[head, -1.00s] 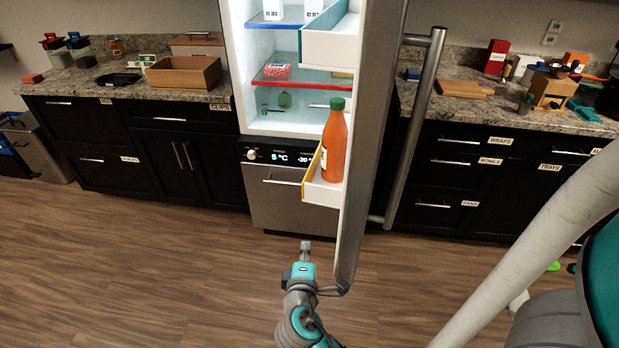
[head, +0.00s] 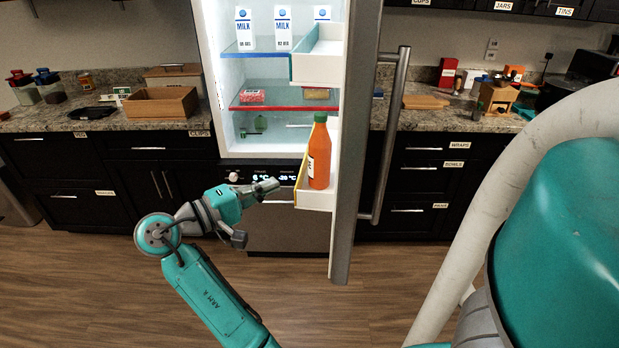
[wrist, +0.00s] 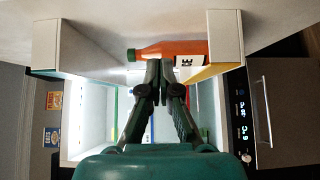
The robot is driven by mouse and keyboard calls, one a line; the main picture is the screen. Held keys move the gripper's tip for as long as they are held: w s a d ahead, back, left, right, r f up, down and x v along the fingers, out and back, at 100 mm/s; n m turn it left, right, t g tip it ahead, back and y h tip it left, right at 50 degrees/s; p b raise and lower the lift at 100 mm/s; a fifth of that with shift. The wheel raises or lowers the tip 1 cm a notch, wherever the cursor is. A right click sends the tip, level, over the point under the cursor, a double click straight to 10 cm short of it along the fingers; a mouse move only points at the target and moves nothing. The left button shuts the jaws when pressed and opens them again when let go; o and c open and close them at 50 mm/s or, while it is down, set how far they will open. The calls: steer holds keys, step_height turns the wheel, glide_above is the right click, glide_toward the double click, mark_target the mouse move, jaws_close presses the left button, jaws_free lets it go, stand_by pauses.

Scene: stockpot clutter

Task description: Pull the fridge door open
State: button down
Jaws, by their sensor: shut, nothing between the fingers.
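The fridge door (head: 352,150) stands open, swung out toward me and seen nearly edge-on. Its long bar handle (head: 390,140) is on the right side of the door, away from my gripper. The lit fridge interior (head: 262,75) shows to the left of the door. My gripper (head: 270,187) is shut and empty. It is in front of the fridge opening, left of the lower door bin and on the inner side of the door. In the wrist view, the closed fingers (wrist: 160,66) point toward the door's inner side and overlap the bottle in the picture.
An orange bottle (head: 320,155) stands in the lower door bin (head: 314,199). Milk cartons (head: 283,27) stand on an upper shelf. Dark cabinets and stone counters with clutter flank the fridge. The wooden floor (head: 80,290) is clear.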

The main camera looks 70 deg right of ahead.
steer(key=s+a+x, duration=0.1)
steer(key=s+x, duration=0.1)
steer(key=x, duration=1)
steer(key=shift+s, duration=0.5)
